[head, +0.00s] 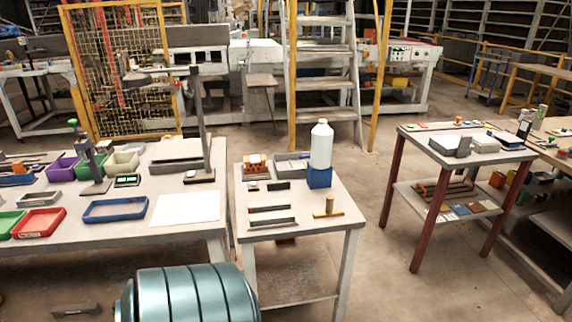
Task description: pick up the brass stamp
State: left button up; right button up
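The brass stamp (328,208) stands on the right front part of the small grey table (258,236) in the head view. It has a short upright handle on a flat, bar-like brass base. Nothing covers it. A blue block (319,177) with a white bottle (321,145) on top stands just behind it. Neither of my grippers is in view.
Shallow dark trays (272,223) lie left of the stamp. A teal ribbed cylinder (190,295) is at the bottom edge, before the tables. A larger table with a red tray (38,222) stands left. Open floor (430,285) lies to the right.

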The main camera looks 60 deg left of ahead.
aim_at(330, 212)
jog(key=u, duration=1.7)
